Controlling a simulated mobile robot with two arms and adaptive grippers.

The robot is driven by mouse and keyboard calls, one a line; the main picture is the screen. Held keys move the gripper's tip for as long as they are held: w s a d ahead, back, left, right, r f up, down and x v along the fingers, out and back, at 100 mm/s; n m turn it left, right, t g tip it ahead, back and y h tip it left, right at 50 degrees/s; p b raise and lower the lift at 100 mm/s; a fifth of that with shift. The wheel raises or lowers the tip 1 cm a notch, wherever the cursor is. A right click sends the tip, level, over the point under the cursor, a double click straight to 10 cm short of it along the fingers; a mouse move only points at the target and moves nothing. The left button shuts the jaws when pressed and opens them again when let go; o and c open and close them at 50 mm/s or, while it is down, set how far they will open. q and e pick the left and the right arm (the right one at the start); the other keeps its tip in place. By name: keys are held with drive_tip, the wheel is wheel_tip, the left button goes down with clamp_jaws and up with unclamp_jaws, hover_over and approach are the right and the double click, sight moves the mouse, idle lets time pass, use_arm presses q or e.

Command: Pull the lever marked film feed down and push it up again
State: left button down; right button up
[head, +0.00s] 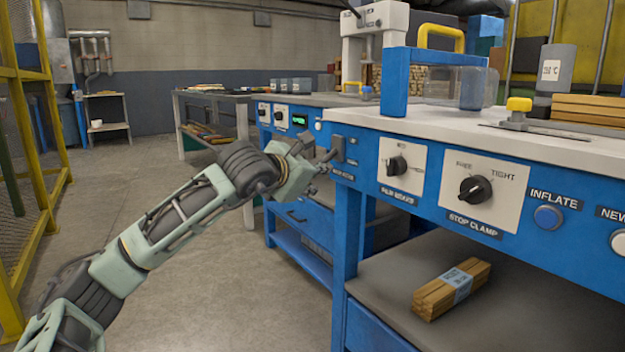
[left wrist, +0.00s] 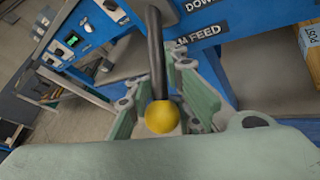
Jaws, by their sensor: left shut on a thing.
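The film feed lever shows in the left wrist view as a dark rod with a yellow ball knob (left wrist: 160,117). The label beside it (left wrist: 198,33) is partly hidden and reads "M FEED". In the head view the lever's dark mount (head: 338,147) sits on the blue bench front, and my gripper hides the knob. My left gripper (head: 312,166) is shut on the lever at its knob end, with green fingers (left wrist: 158,112) on both sides of the rod. How far up or down the lever stands is hard to tell. My right gripper is in neither view.
The blue bench has other controls close by: a pair brakes knob (head: 397,166), a stop clamp knob (head: 475,189) and an inflate button (head: 548,217). A wood bundle (head: 452,289) lies on the lower shelf. The floor at left is clear up to a yellow mesh fence (head: 38,150).

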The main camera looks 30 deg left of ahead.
use_arm(q)
drive_tip(key=shift+d+f, duration=0.35)
drive_tip(key=shift+f, duration=0.1)
drive_tip(key=c, duration=1.8)
unclamp_jaws()
drive_tip(key=shift+o, duration=0.4)
drive_tip(key=shift+a+r, duration=0.1)
drive_tip(key=shift+a, duration=0.05)
drive_tip(key=shift+r, duration=0.1)
drive_tip(key=v, duration=1.2)
drive_tip(key=shift+a, duration=0.1)
